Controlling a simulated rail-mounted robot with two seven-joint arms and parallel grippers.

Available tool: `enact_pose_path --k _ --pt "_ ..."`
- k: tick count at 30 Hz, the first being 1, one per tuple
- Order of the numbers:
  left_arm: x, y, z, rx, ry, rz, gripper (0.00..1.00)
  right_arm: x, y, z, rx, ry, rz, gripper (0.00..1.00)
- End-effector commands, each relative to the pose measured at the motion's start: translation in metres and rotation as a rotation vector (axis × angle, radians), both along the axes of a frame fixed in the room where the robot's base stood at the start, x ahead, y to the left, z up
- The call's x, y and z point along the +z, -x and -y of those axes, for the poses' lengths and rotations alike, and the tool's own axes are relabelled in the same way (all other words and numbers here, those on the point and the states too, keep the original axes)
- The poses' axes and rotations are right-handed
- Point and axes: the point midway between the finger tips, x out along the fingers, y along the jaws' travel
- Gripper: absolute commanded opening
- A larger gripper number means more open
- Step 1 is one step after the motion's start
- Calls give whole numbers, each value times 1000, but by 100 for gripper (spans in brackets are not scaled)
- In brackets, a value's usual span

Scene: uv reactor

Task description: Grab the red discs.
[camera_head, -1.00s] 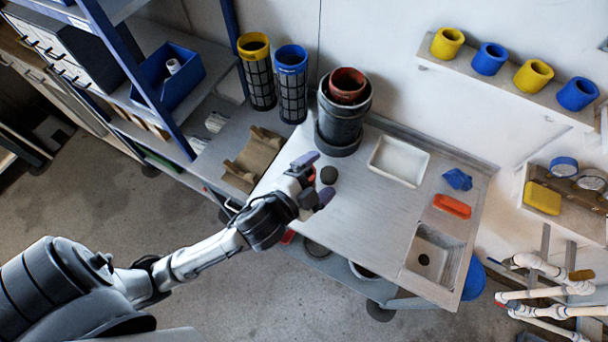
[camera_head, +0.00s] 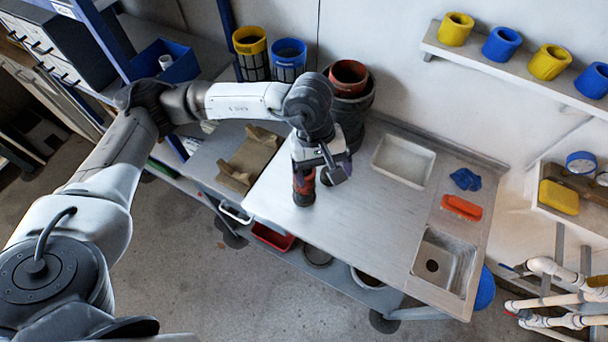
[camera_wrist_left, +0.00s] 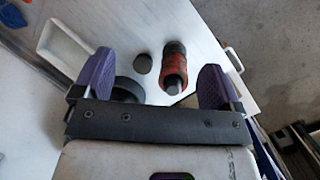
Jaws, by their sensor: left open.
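A red cylindrical piece with dark ends (camera_head: 303,186) stands on the grey bench, partly hidden by my left gripper in the head view. It also shows between the fingers in the left wrist view (camera_wrist_left: 174,72); I cannot tell whether it is made of separate discs. A small dark disc (camera_wrist_left: 143,62) lies beside it and is hidden in the head view. My left gripper (camera_head: 325,168) is above the bench, open and empty, its purple fingers spread in the left wrist view (camera_wrist_left: 156,82). My right gripper is not in view.
A tall black pot with a reddish cup (camera_head: 349,76) on top stands behind my gripper. A white tray (camera_head: 403,160), an orange piece (camera_head: 461,207) and a sink (camera_head: 443,262) are to the right. A brown holder (camera_head: 248,158) is to the left. The bench's front middle is clear.

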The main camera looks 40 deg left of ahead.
Motion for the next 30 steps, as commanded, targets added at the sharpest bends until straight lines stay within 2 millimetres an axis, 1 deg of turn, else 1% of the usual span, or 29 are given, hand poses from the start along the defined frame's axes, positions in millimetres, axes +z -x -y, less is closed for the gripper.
enact_pose_path --k 1,3,6,9,11,18,21,24,30 --pt "1 -6 -19 -5 -83 22 91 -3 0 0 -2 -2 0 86" --pt "3 -11 -39 -14 -173 39 91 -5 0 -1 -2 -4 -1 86" --pt "6 -14 -58 -19 -260 50 91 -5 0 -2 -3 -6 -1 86" --pt "2 -16 -68 -21 -304 50 91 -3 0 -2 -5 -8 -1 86" --pt "-6 -16 -70 -22 -314 50 91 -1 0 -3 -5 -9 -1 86" --pt "-47 -16 -71 -23 -316 49 91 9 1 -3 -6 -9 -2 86" --pt "-60 -16 -70 -22 -315 49 91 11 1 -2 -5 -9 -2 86" --pt "-69 -17 -70 -22 -313 52 91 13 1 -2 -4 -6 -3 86" --pt "-77 -17 -70 -22 -312 53 91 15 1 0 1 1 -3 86"
